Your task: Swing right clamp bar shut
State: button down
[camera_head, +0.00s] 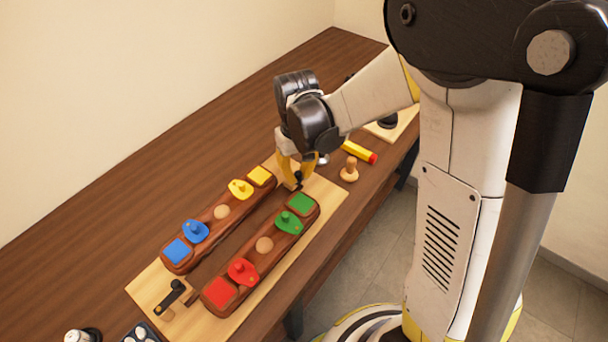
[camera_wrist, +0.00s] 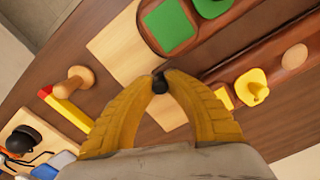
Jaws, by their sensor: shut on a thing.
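My gripper (camera_head: 297,172) is at the far right end of the pale fixture board (camera_head: 326,191), between the ends of the two brown wooden bars. In the wrist view its yellow fingers (camera_wrist: 160,92) are closed around a small black knob of the right clamp bar (camera_wrist: 160,77). The rest of that clamp bar is mostly hidden by the fingers, so its angle cannot be told. The left clamp bar (camera_head: 170,297), black with an upright knob, is at the near left end of the board.
The rear bar (camera_head: 206,221) carries blue and yellow pieces; the front bar (camera_head: 254,262) carries red and green ones. A wooden knob (camera_head: 349,170) and a yellow stick with a red end (camera_head: 360,152) lie right of the board. Bare table lies behind the board.

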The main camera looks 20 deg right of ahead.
jog(key=shift+w+a+m, duration=0.35)
jog(key=shift+m, duration=0.7)
jog(key=shift+w+a+m, duration=0.3)
jog(key=shift+a+m, duration=0.05)
jog(key=shift+m, duration=0.7)
jog(key=c, duration=1.3)
grip_release()
jog(key=shift+w, duration=0.1)
jog(key=shift+c, duration=0.2)
jog(key=shift+r, duration=0.1)
notch_tip(320, 180, up, 12)
